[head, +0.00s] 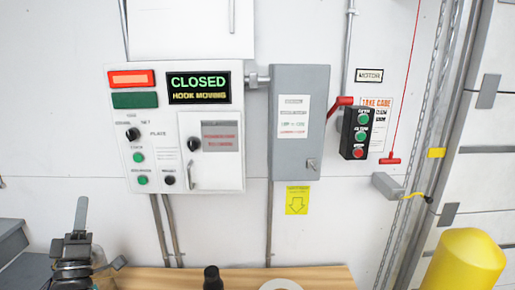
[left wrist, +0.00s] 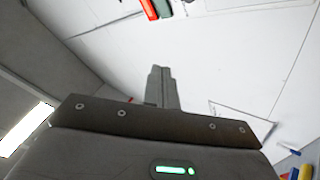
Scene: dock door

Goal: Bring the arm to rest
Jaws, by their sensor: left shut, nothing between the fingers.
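My left gripper (head: 82,205) is at the lower left of the head view, pointing up, with its fingers together and nothing between them. It stands in front of the white wall, below and left of the control panel (head: 160,110), and does not appear to touch it. In the left wrist view the closed fingers (left wrist: 160,75) point towards the white wall. My right gripper is not in view.
The display (head: 199,87) reads CLOSED, HOOK MOVING. Right of the panel are a grey box (head: 301,100) with a red lever (head: 340,104) and a push-button station (head: 357,133). A wooden surface (head: 150,276) lies below. A yellow post (head: 467,262) stands at lower right.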

